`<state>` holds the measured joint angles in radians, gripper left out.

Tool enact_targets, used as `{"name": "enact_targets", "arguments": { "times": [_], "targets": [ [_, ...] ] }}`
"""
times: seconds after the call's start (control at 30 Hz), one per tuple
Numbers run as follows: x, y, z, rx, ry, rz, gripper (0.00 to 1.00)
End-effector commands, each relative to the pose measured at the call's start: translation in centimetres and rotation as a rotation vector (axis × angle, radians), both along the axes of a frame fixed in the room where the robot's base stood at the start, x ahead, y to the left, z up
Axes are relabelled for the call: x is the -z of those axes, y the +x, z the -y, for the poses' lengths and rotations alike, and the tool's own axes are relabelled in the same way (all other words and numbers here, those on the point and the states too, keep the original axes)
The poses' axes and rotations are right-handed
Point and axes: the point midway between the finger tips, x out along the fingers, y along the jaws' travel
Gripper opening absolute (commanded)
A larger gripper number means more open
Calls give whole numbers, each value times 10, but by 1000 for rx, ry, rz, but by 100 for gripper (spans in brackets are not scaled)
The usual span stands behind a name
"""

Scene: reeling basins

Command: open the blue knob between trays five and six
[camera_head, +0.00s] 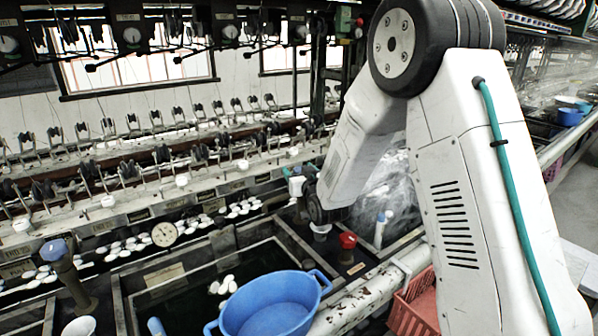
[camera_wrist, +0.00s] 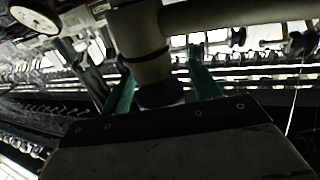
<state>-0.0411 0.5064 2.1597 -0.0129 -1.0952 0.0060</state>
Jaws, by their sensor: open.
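In the wrist view the two green fingers of my gripper (camera_wrist: 163,84) are spread apart. A dark blue knob (camera_wrist: 160,95) on a thick pale pipe (camera_wrist: 140,45) shows between them, with a gap to either finger; I cannot tell whether anything touches. In the head view my arm hides most of the gripper; its dark wrist end is near the basins' back edge. Another blue knob (camera_head: 55,250) stands on a post at the far left. I cannot read tray numbers.
A blue tub (camera_head: 268,308) sits at the front by a worn white pipe (camera_head: 350,305). A red crate (camera_head: 418,308) is beside my arm.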

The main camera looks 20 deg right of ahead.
Motion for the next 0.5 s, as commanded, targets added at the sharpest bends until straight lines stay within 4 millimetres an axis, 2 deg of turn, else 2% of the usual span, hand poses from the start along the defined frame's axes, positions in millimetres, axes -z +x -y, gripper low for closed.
{"name": "enact_targets", "arguments": {
  "times": [0.23,0.27,0.4,0.5],
  "targets": [
    [0,1,0,0,0,0,62],
    [0,1,0,0,0,0,57],
    [0,1,0,0,0,0,18],
    [0,1,0,0,0,0,17]
  ]
}}
